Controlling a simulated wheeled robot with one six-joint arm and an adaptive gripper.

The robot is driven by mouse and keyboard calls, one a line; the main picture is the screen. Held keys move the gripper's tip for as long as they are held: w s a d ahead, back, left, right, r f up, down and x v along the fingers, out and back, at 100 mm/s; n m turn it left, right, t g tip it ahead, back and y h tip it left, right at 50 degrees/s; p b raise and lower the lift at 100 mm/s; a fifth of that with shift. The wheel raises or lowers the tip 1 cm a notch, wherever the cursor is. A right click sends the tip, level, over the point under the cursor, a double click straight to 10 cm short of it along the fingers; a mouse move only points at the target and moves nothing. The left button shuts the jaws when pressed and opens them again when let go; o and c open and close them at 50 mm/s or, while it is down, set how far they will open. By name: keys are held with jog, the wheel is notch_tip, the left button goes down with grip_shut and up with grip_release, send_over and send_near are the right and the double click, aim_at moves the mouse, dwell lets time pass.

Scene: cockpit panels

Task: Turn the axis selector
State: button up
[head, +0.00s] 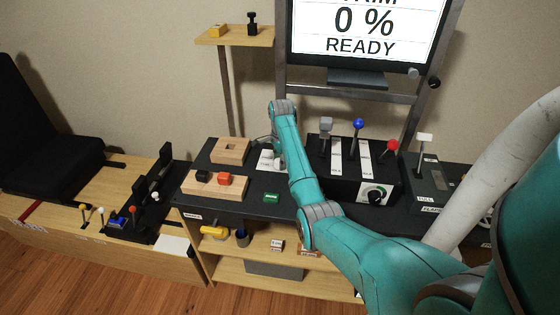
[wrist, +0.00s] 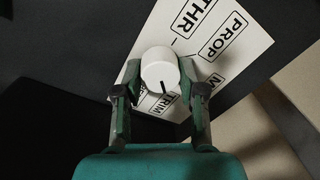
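The axis selector is a white round knob (wrist: 160,70) with a dark pointer line on its near side, directed toward the TRIM label. It stands on a white plate (wrist: 232,42) with the labels THR, PROP, one starting with M, and TRIM. My gripper (wrist: 160,68) is over the plate, with a finger on each side of the knob, and appears closed against it. In the head view the plate (head: 265,154) lies on the black console, and my gripper partly hides the knob.
Wooden blocks (head: 229,151) stand left of the plate. A lever box (head: 337,180) with grey, blue and red handles stands to the right. A screen (head: 365,30) reading 0 % READY is behind. A shelf (head: 330,279) is below the console.

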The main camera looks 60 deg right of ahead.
jog(key=shift+c, duration=1.2)
jog(key=shift+n, duration=0.3)
jog(key=n, duration=0.3)
jog(key=shift+n, duration=0.3)
jog(key=n, duration=0.9)
jog(key=shift+w, duration=0.15)
jog(key=shift+n+y, duration=0.3)
jog(key=shift+n, duration=2)
